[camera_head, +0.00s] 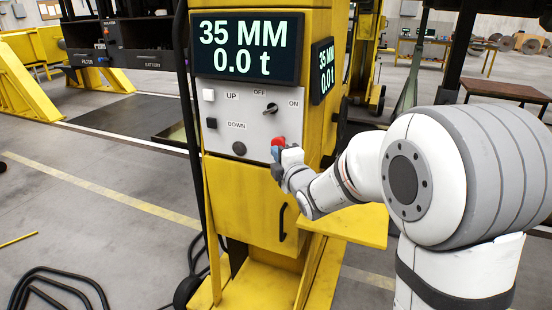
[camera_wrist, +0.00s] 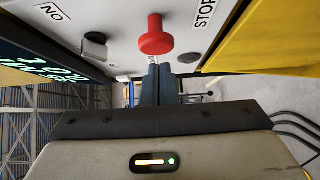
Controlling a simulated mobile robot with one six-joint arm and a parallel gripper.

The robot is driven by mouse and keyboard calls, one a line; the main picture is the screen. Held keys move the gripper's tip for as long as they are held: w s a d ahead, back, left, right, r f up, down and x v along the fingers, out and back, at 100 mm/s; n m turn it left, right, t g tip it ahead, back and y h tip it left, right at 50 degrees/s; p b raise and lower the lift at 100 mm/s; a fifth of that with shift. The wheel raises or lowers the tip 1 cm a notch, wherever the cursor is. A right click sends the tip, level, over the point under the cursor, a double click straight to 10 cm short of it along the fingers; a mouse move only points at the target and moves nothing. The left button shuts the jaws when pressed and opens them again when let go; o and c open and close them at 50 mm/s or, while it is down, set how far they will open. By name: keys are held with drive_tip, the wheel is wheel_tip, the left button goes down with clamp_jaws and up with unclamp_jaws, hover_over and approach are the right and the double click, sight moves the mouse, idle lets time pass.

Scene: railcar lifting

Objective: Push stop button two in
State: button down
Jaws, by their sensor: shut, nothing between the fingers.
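The red stop button (camera_head: 279,142) is a round mushroom head at the lower right of the grey control panel (camera_head: 221,133) on a yellow lifting column. It shows large in the wrist view (camera_wrist: 156,37), standing out from the panel on a stem. A STOP label (camera_wrist: 204,14) is beside it; no number two is readable. My gripper (camera_head: 277,168) is at the button's lower side in the head view. In the wrist view its dark fingers (camera_wrist: 158,72) are together and empty, just below the red head in the picture. I cannot tell whether they touch it.
A display (camera_head: 246,48) above the panel reads 35 MM and 0.0 t. A switch knob (camera_head: 271,108), a white UP button (camera_head: 208,95) and a dark DOWN button (camera_head: 211,123) share the panel. A yellow ledge (camera_head: 352,224) juts out below my arm. Black cables (camera_head: 60,285) lie on the floor.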

drive_tip(key=shift+w+d, duration=0.25)
drive_tip(key=shift+w, duration=0.45)
